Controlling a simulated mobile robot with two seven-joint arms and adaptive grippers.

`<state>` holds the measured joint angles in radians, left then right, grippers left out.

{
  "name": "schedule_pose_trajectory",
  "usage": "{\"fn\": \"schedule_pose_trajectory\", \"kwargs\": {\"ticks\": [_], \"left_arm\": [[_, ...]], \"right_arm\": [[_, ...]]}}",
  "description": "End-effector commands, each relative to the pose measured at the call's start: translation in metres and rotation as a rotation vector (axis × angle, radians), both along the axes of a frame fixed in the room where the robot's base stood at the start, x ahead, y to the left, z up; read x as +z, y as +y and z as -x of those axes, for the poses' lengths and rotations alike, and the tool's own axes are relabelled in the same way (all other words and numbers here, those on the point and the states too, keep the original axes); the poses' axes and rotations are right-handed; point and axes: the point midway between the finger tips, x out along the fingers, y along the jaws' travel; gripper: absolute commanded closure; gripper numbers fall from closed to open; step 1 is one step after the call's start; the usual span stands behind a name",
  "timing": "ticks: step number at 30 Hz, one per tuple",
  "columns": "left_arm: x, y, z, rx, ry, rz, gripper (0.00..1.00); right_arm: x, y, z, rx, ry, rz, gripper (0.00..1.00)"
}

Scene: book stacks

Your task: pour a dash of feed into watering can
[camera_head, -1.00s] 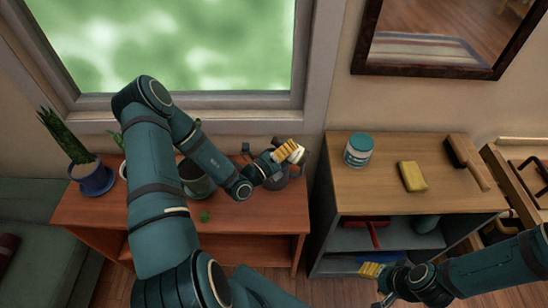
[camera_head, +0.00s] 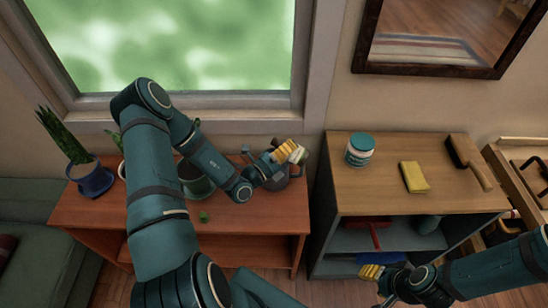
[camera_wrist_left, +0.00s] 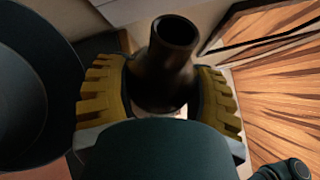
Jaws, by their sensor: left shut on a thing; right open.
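My left gripper (camera_head: 289,152) is above the back of the red-brown low shelf. In the left wrist view its yellow fingers (camera_wrist_left: 160,100) are shut around a dark bottle (camera_wrist_left: 173,62) with a round open mouth. In the head view the gripper mostly hides the bottle, and a pale part shows at the fingertips. The grey watering can (camera_head: 287,182) stands on the shelf just below and behind the gripper, partly hidden by my left arm. My right gripper (camera_head: 371,273) is open and empty, low in front of the wooden-topped cabinet.
A green pot (camera_head: 196,182) and a blue plant pot (camera_head: 93,181) stand left of the can. The window is behind the shelf.

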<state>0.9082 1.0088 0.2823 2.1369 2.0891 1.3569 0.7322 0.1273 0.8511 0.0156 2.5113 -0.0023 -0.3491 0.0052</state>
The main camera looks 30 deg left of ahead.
Motion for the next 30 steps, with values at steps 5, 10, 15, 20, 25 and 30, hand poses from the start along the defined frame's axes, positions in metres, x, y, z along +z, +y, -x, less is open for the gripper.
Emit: {"fn": "schedule_pose_trajectory", "kwargs": {"ticks": [5,10,15,20,25,30], "left_arm": [[0.0014,-0.0004,-0.0001,-0.001,-0.004,0.011,0.85],[0.0018,-0.0007,-0.0002,0.0,-0.005,0.02,0.85],[0.0023,-0.0011,-0.0003,-0.001,-0.006,0.031,0.85],[0.0028,-0.0014,-0.0003,0.0,-0.008,0.041,0.85],[0.0033,-0.0018,-0.0004,-0.001,-0.009,0.051,0.85],[0.0039,-0.0023,-0.0005,0.0,-0.011,0.061,0.85]], "right_arm": [[0.0006,0.0,0.0002,0.0,0.0,0.0,0.53],[0.0011,0.0001,0.0003,0.0,0.001,0.0,0.53],[0.0016,0.0001,0.0004,0.0,0.001,0.0,0.53],[0.0022,0.0001,0.0005,0.0,0.001,0.0,0.53],[0.0028,0.0001,0.0006,0.001,0.002,0.0,0.53],[0.0035,0.0001,0.0008,0.001,0.002,0.0,0.53]]}}
